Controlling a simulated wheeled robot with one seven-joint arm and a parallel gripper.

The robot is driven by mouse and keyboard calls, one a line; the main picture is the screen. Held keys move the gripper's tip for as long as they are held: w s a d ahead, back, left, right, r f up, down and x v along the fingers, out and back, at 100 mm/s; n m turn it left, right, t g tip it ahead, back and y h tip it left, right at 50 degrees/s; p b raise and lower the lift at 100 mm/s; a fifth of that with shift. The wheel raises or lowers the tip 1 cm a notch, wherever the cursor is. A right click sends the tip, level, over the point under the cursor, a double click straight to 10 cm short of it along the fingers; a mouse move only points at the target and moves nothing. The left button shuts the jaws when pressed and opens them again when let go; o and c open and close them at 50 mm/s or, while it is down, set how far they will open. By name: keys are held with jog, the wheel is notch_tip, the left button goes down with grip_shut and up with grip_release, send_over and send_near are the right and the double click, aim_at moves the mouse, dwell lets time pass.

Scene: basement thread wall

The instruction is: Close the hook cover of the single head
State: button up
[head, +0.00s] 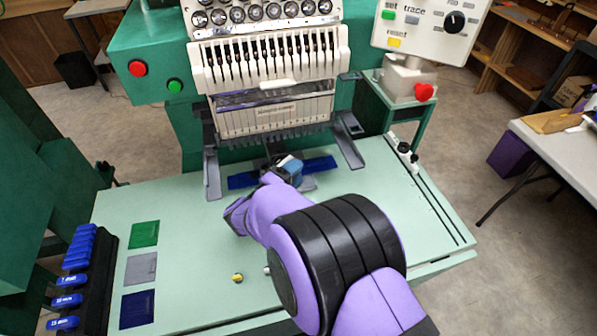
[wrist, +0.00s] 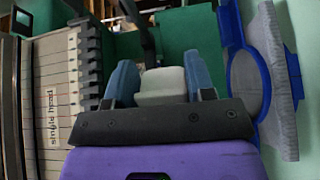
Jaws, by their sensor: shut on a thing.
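The single head (head: 276,114) is the white needle head of the green machine. Its lettered face (wrist: 58,95) shows at the left of the wrist view, turned sideways. My gripper (head: 288,165) is low in front of the machine, below the needles. In the wrist view its two blue fingers (wrist: 162,84) are shut on a pale, rounded block, which looks like the hook cover (wrist: 161,86). My arm and gripper hide most of the place below the needles, so I cannot tell how far the cover is closed.
A blue hoop with grey cloth (wrist: 245,80) is close beside the fingers in the wrist view. Grey bracket arms (head: 212,170) flank the work area. Green, grey and blue patches (head: 142,268) and a rack of blue-handled tools (head: 72,280) lie on the left of the table.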

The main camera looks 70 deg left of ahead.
jog(key=shift+r+h, duration=0.1)
jog(key=shift+h, duration=0.2)
jog(key=o, duration=0.9)
jog(key=shift+s, duration=0.1)
jog(key=v, duration=1)
jog(key=shift+s, duration=0.3)
jog(key=shift+d, duration=0.15)
